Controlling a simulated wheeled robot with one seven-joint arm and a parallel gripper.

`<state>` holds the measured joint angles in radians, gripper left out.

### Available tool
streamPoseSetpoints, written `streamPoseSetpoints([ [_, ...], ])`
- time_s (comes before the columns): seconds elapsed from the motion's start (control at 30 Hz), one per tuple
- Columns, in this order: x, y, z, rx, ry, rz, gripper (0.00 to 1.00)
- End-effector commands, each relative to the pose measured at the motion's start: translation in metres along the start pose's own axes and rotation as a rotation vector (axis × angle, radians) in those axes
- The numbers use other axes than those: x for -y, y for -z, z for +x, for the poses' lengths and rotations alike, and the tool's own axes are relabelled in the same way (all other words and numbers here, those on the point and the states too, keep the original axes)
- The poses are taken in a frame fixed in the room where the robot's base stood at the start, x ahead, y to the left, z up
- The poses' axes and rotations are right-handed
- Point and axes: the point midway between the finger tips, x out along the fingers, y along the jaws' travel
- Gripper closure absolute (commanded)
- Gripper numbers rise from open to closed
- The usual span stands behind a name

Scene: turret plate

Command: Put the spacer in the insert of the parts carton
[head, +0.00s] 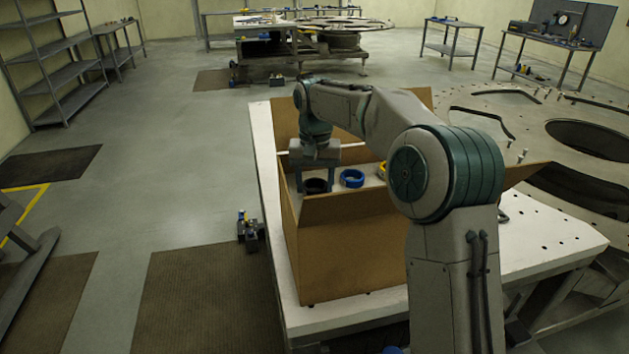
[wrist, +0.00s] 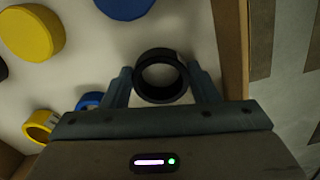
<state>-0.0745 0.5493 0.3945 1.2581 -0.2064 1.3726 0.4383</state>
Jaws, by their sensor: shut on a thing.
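My gripper (head: 317,181) is inside the open top of the brown parts carton (head: 350,245). In the wrist view its two fingers (wrist: 162,88) are shut on a black ring, which I take as the spacer (wrist: 160,98). The spacer shows dark between the fingers in the head view (head: 316,187). The pale insert (wrist: 85,75) lies below it, near one carton wall (wrist: 232,50). I cannot tell whether the spacer touches the insert, and any pocket under it is hidden.
On the insert are a blue ring (head: 352,178), a yellow disc (wrist: 32,32), a blue disc (wrist: 125,6) and a yellow ring (wrist: 40,126). Raised carton flaps surround the opening. The carton stands on a white table (head: 540,235). My arm hides the carton's right part.

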Motion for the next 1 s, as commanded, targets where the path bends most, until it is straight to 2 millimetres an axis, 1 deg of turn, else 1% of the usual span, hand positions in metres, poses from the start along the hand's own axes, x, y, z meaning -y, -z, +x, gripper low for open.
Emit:
streamPoseSetpoints([
  [0.3, 0.000, 0.000, 0.003, 0.000, -0.001, 0.000, 0.70],
  [0.33, 0.000, 0.000, 0.004, 0.000, -0.001, 0.000, 0.43],
  [0.37, 0.000, 0.000, 0.003, 0.000, -0.001, 0.000, 0.35],
  [0.4, 0.000, 0.000, 0.003, 0.000, -0.001, 0.000, 0.24],
  [0.67, 0.000, 0.000, 0.002, 0.000, 0.000, 0.000, 0.24],
  [0.77, 0.000, 0.000, -0.002, -0.001, 0.000, 0.000, 0.24],
  [0.87, 0.000, 0.001, -0.012, -0.003, 0.000, 0.000, 0.24],
  [1.0, 0.000, 0.001, -0.039, -0.005, 0.001, 0.000, 0.24],
])
